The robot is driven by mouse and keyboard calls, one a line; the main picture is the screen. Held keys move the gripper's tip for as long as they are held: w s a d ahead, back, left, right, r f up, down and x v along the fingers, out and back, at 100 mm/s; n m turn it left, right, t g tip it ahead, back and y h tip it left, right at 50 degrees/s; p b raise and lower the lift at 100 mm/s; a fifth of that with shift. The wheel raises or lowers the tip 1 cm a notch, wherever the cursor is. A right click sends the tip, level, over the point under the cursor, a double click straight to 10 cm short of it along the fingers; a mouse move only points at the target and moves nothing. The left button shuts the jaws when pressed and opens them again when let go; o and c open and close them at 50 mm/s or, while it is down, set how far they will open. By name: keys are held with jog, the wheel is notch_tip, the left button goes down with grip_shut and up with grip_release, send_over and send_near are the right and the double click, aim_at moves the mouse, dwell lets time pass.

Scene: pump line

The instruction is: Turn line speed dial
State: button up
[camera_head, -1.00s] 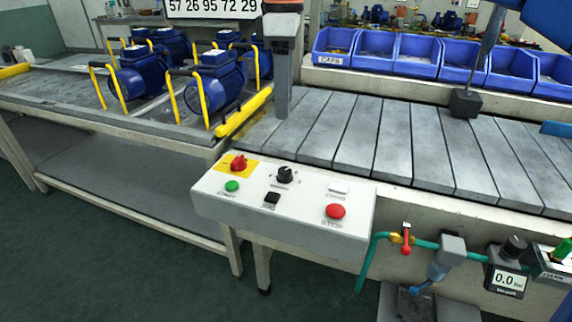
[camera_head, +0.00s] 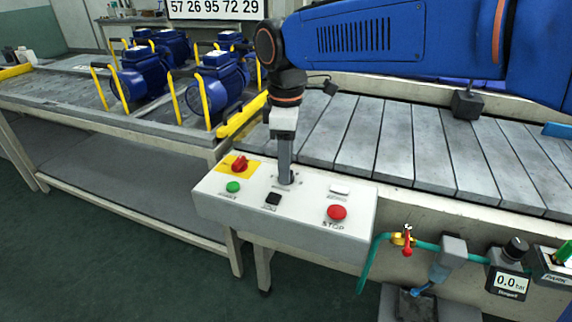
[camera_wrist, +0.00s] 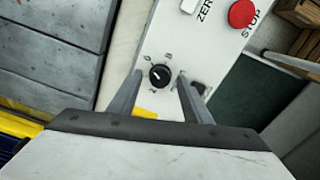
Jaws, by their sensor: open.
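The line speed dial (camera_wrist: 159,76) is a round black knob with a white pointer mark on the white control box (camera_head: 215,196). In the wrist view it lies between and just beyond the two fingertips of my gripper (camera_wrist: 160,74), which are apart with a gap on each side of it. In the head view my gripper (camera_head: 286,176) points straight down at the dial's place on the box and hides most of the dial. I cannot tell from the views how high the fingertips are over the box face.
Near the dial are a red rotary switch (camera_head: 239,164) on a yellow plate, a green button (camera_head: 233,187), a black switch (camera_head: 273,199), a white button (camera_head: 340,189) and a red stop button (camera_head: 337,213). The slatted conveyor (camera_head: 345,135) runs behind; blue pumps (camera_head: 216,80) stand left.

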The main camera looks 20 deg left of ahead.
jog(key=shift+f, duration=0.45)
jog(key=c, duration=1.1)
jog(key=shift+o, duration=0.2)
jog(key=shift+m, duration=0.4)
jog(key=m, duration=0.5)
jog(key=shift+m, duration=0.3)
jog(key=m, duration=0.5)
jog(key=shift+m, duration=0.3)
